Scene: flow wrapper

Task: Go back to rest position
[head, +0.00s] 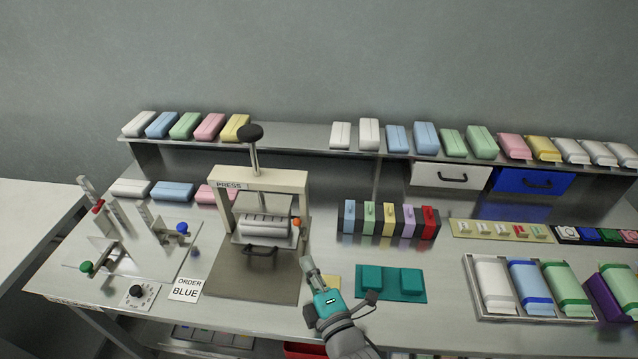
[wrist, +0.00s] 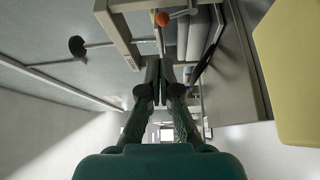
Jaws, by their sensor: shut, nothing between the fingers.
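My gripper (head: 306,263) is shut and empty, above the workbench (head: 240,318) just right of the press (head: 258,180). In the wrist view the two fingers of my gripper (wrist: 160,85) are together with nothing between them. The press has a beige frame, a black knob on top and a white ribbed block (head: 265,226) on its tray. An orange ball (head: 296,222) sits at the press's right post, close beyond my fingertips. It also shows in the wrist view (wrist: 162,19).
A row of coloured holders (head: 390,221) stands behind. Trays of packs (head: 525,315) fill the right. Coloured knobs (head: 182,229) and an order card (head: 186,290) are at left.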

